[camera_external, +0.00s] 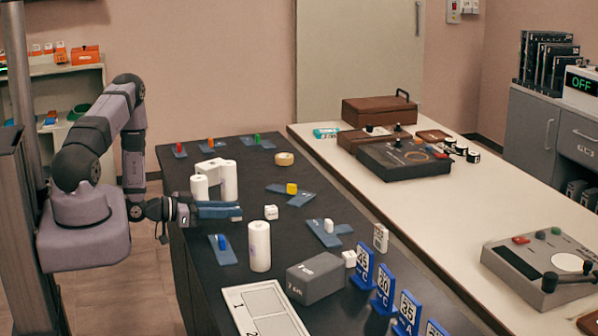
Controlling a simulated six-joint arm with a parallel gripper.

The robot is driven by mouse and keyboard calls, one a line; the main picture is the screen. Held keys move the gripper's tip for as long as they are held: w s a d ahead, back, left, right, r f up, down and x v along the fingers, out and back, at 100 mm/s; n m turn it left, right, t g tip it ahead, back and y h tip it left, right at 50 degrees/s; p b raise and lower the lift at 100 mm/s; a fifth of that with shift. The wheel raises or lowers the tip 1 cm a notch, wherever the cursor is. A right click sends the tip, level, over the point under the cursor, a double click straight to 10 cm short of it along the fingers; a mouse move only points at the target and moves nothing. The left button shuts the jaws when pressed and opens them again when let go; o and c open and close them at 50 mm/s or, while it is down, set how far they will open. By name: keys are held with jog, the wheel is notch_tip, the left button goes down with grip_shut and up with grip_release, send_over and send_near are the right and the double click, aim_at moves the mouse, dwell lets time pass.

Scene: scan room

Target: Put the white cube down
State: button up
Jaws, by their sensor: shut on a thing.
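My gripper (187,210) is low over the left edge of the dark table (300,212), pointing right. A separate white cube with dark marks (271,212) sits on the table, apart from the gripper. Another small white block (349,258) is farther right.
A white arch of cylinders (229,181) stands behind the gripper. Blue number stands (384,289) line the right edge. Blue holders with coloured pegs (222,248) are spread around. Bare tabletop shows between them.

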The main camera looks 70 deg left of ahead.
aim_at(203, 228)
jog(key=shift+f, duration=0.35)
jog(key=shift+f, duration=0.1)
jog(key=shift+f, duration=0.15)
jog(key=o, duration=1)
jog(key=s+b, duration=0.2)
jog(key=s, duration=0.3)
jog(key=shift+s+d+b, duration=0.1)
jog(key=shift+s+b, duration=0.15)
jog(key=shift+b, duration=0.1)
jog(key=shift+o, duration=0.7)
jog(key=shift+s+d+r, duration=0.1)
jog(key=shift+s+r, duration=0.1)
jog(key=shift+s, duration=0.3)
jog(key=shift+s+r, duration=0.15)
jog(key=shift+s, duration=0.3)
